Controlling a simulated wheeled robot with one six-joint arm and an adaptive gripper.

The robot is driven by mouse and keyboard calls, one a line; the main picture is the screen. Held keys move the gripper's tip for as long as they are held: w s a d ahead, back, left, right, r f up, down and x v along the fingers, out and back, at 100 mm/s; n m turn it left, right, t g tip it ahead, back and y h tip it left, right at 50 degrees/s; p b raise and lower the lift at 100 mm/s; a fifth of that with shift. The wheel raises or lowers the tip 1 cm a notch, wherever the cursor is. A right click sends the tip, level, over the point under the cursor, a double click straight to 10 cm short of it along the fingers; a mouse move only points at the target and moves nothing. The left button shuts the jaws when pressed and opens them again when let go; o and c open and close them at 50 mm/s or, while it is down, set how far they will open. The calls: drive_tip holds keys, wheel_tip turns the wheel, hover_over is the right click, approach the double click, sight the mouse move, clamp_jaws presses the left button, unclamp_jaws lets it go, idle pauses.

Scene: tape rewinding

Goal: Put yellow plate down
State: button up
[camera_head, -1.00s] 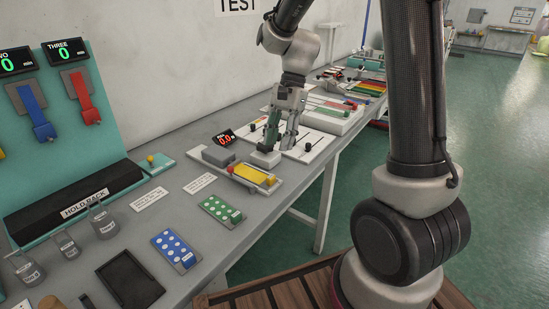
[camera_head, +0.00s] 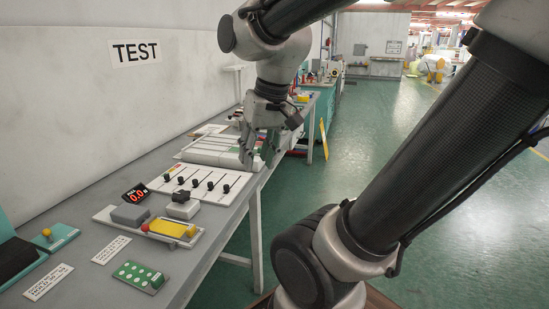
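A flat yellow plate (camera_head: 172,229) lies in a pale tray-like device (camera_head: 110,214) on the bench, beside a grey block (camera_head: 131,215). A small white block with a black knob (camera_head: 182,206) sits just behind the plate. My gripper (camera_head: 259,160) hangs above the right edge of the bench, beyond and to the right of the plate. Its two fingers point down, stand apart and show nothing between them. A second yellow panel (camera_head: 324,140) stands upright by the far end of the bench.
A white slider board with several black knobs (camera_head: 205,183) lies behind the device. A red-digit display (camera_head: 136,194) stands beside it. A green card with white dots (camera_head: 139,276) and white labels (camera_head: 110,250) lie nearer. Open green floor (camera_head: 400,170) is to the right.

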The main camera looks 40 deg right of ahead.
drive_tip(key=shift+s+d+n+t+h, duration=0.15)
drive_tip(key=shift+s+d+n+t, duration=0.15)
drive_tip(key=shift+s, duration=0.3)
drive_tip(key=shift+s+d+n+t+h, duration=0.1)
drive_tip(key=shift+s+d+n+t, duration=0.2)
drive_tip(key=shift+s+n, duration=0.25)
drive_tip(key=shift+s+d+n+t+h, duration=0.2)
drive_tip(key=shift+s+d+n, duration=0.1)
drive_tip(key=shift+s, duration=0.35)
